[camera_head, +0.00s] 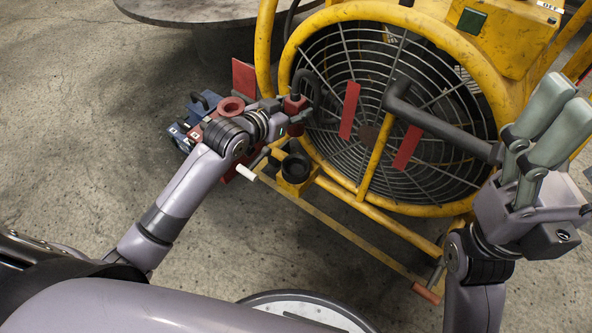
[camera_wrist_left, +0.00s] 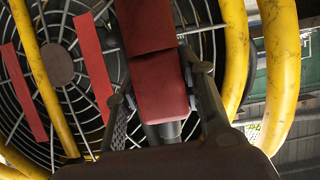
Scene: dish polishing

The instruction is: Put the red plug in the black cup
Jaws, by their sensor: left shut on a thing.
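My left gripper (camera_head: 294,110) is shut on the red plug (camera_wrist_left: 160,90), which sits between its two fingers in the left wrist view. In the head view the red plug (camera_head: 294,104) shows as a small red block, partly hidden by the fingers, in front of the fan's grille. The black cup (camera_head: 296,168) is a round, open-topped holder on the fan's yellow frame, below the left gripper and apart from it. The cup does not show clearly in the left wrist view. My right gripper (camera_head: 568,100) is raised at the right; its two pale fingers lie close together in the picture.
The large yellow fan (camera_head: 374,204) with its wire grille and red strips (camera_head: 349,109) stands close behind the left gripper. Blue and red items (camera_head: 204,101) lie on the floor left of it. A round table (camera_head: 180,15) is at the back. The floor at left is clear.

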